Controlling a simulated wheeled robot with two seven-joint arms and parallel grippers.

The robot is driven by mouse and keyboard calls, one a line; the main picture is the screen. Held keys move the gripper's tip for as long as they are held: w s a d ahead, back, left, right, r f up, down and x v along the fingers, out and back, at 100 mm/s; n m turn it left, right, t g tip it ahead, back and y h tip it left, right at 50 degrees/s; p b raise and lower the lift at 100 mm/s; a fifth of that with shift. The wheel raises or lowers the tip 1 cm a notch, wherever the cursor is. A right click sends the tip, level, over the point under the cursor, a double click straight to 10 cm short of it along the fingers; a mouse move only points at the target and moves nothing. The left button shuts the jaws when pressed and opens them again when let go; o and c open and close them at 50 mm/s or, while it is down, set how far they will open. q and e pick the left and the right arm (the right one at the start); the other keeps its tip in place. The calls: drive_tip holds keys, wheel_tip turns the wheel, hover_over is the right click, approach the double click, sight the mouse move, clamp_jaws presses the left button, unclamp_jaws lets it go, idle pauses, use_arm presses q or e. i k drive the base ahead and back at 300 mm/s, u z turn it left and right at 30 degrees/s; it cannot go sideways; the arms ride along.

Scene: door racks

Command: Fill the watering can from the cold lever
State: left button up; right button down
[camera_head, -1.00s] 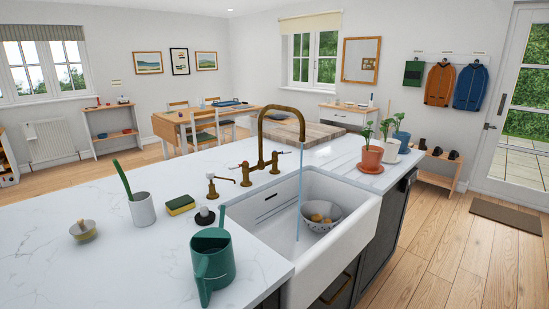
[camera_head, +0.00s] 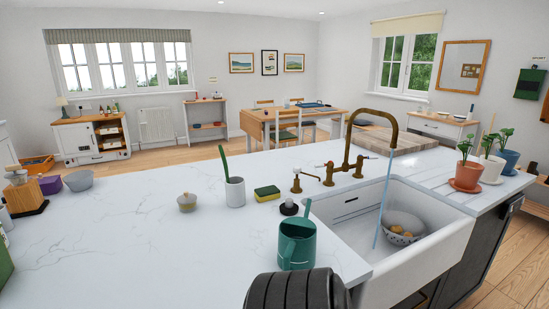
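The green watering can (camera_head: 297,246) stands upright on the white marble counter (camera_head: 130,235), close to the left side of the sink. The brass tap (camera_head: 347,135) arches over the white sink (camera_head: 412,268), with small levers at its base; I see no label telling which is cold. A thin blue stream of water (camera_head: 384,200) falls from the spout into the sink, apart from the can. A dark ribbed part of my own arm shows at the bottom edge, just in front of the can. The fingers of both grippers are out of view.
A grey colander (camera_head: 402,226) with yellow-orange things lies in the sink. A soap dispenser (camera_head: 296,181), sponge (camera_head: 267,193), white pot (camera_head: 235,192) and small bowl (camera_head: 187,202) stand behind the can. Potted plants (camera_head: 466,172) stand right of the sink. The counter's left middle is clear.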

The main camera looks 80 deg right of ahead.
sight(360, 158)
drive_tip(key=u, duration=0.4)
drive_tip(key=k, duration=1.35)
drive_tip(key=z, duration=1.85)
